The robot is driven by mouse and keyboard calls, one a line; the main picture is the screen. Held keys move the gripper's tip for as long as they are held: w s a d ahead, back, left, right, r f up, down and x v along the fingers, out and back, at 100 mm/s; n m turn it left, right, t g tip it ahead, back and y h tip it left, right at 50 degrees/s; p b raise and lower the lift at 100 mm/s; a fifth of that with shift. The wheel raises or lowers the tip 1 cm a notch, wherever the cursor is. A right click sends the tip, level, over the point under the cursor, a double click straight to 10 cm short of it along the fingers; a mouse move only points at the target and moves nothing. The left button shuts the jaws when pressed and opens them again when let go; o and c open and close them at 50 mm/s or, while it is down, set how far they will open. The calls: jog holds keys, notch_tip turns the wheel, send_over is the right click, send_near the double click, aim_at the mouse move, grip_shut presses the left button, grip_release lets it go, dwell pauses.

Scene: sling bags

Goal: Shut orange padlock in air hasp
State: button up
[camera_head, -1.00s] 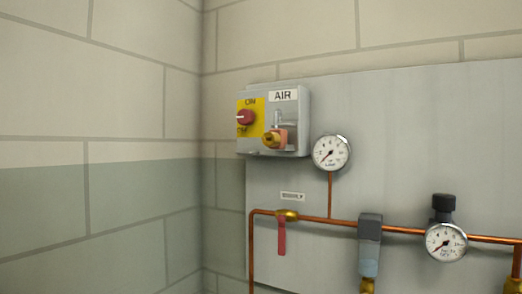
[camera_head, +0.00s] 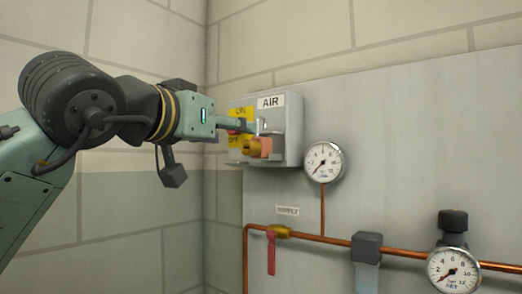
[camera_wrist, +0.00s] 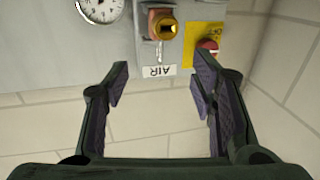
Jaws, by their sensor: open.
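The orange padlock (camera_head: 265,145), with a brass round end (camera_head: 251,147) facing out, sits at the hasp on the front of the grey AIR box (camera_head: 291,135). Its shackle (camera_head: 262,126) stands above the body; I cannot tell whether it is closed. The wrist view is upside down and shows the padlock (camera_wrist: 158,14) at top centre, beyond the fingertips. My gripper (camera_wrist: 160,82) is open and empty, its fingers spread either side of the AIR label. In the head view my gripper (camera_head: 240,124) reaches from the left to the box front, partly covering the switch.
A red knob (camera_wrist: 207,46) sits on a yellow plate (camera_wrist: 202,37) beside the padlock. A gauge (camera_head: 323,162) is right of the box. Copper pipe (camera_head: 335,238) with a red-handled valve (camera_head: 278,232) runs below. A block wall (camera_head: 125,200) stands at left.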

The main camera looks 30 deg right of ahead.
aim_at(254, 144)
jog(key=p+x, duration=0.1)
jog(key=x, duration=0.2)
jog(key=p+x, duration=0.1)
jog(key=x, duration=0.2)
jog(key=p+x, duration=0.1)
jog(key=x, duration=0.2)
jog(key=shift+w+d+r, duration=0.2)
jog(key=shift+d+r, duration=0.1)
jog(key=shift+w+d+f, duration=0.15)
jog(key=shift+w+d, duration=0.1)
jog(key=shift+d, duration=0.1)
grip_shut()
